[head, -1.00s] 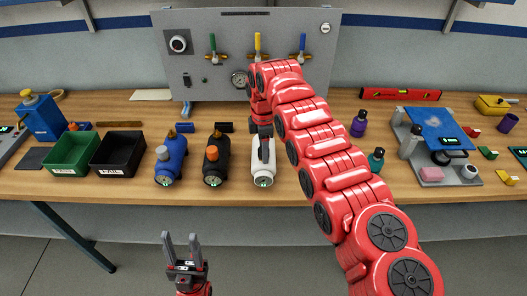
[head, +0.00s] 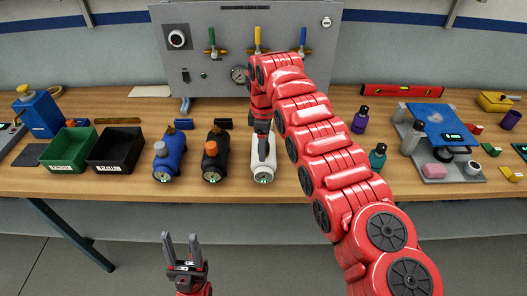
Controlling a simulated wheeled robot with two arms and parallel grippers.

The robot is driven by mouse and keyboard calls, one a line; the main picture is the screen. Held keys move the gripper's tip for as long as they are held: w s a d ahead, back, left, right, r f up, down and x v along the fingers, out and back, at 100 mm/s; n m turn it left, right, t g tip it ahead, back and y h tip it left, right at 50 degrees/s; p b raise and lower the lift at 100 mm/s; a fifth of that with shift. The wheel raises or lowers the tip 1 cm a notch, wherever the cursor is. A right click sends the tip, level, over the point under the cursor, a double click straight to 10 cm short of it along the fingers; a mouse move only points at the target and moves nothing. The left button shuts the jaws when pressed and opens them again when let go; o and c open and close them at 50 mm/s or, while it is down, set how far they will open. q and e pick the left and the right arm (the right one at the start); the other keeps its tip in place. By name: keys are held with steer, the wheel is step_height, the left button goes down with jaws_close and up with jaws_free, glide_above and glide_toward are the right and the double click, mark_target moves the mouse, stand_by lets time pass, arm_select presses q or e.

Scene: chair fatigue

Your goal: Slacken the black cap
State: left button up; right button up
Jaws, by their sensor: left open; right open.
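A white canister (head: 263,172) with a gauge on its front stands near the table's front edge. My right gripper (head: 263,150) reaches down over its top, fingers open. The gripper hides the canister's top, so I cannot tell whether a black cap is there or is touched. To its left stand a black canister (head: 216,162) with an orange cap (head: 211,148) and a blue canister (head: 171,158) with a pale grey cap (head: 160,148). No black cap shows clearly. My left gripper (head: 182,245) is open and empty, low in front of the table.
A green bin (head: 69,166) and a black bin (head: 115,164) stand at the left. A grey valve panel (head: 215,75) rises behind. A purple bottle (head: 360,120), a teal bottle (head: 377,157) and a tray with several items are at the right, past my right arm.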

stand_by(0.3)
steer(key=shift+f+m+b, duration=0.1)
steer(key=shift+m+b, duration=0.55)
steer(key=shift+m, duration=0.95)
steer(key=shift+r+m, duration=0.2)
steer(key=shift+m, duration=0.4)
steer(key=shift+b, duration=0.35)
steer(key=shift+f+m+b, duration=0.15)
steer(key=shift+m+b, duration=0.4)
steer(key=shift+m, duration=1.45)
